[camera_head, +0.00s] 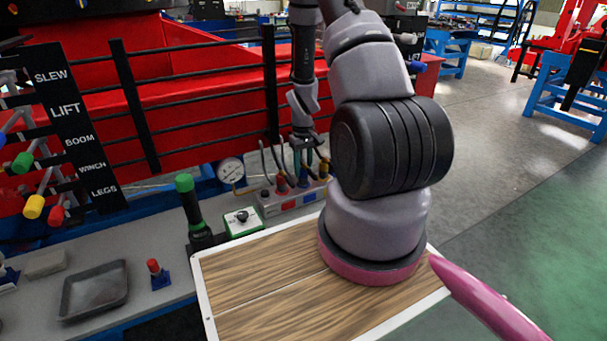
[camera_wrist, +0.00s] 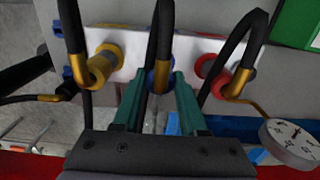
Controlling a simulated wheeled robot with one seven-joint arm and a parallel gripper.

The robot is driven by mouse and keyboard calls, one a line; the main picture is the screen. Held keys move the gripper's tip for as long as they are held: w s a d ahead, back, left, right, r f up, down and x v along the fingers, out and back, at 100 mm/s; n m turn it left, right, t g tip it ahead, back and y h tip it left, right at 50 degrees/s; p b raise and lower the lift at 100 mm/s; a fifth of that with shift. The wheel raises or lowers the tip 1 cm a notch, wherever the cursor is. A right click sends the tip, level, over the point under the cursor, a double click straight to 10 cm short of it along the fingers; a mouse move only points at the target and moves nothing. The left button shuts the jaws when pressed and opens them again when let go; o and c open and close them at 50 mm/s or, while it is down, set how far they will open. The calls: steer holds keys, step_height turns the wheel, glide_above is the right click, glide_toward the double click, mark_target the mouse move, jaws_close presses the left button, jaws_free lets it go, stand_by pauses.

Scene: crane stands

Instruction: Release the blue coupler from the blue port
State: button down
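The blue coupler (camera_wrist: 160,75) sits at the middle of a pale manifold block (camera_wrist: 128,45) in the wrist view, with a black hose rising from it. It appears seated on the block, and the blue port beneath it is hidden. My gripper (camera_wrist: 159,78) has its teal fingertips on either side of the blue coupler, very close to it. I cannot tell whether they touch or grip it. In the head view the manifold block (camera_head: 270,206) stands behind the wooden board, with my gripper (camera_head: 302,168) pointing down over it.
A yellow coupler (camera_wrist: 104,63) and a red coupler (camera_wrist: 214,75), each with a hose, flank the blue one closely. A pressure gauge (camera_wrist: 290,135) is at the right. A green-topped cylinder (camera_head: 190,207) and a grey tray (camera_head: 94,290) stand on the bench.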

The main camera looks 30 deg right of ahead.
steer(key=shift+r, duration=0.1)
steer(key=shift+r, duration=2.35)
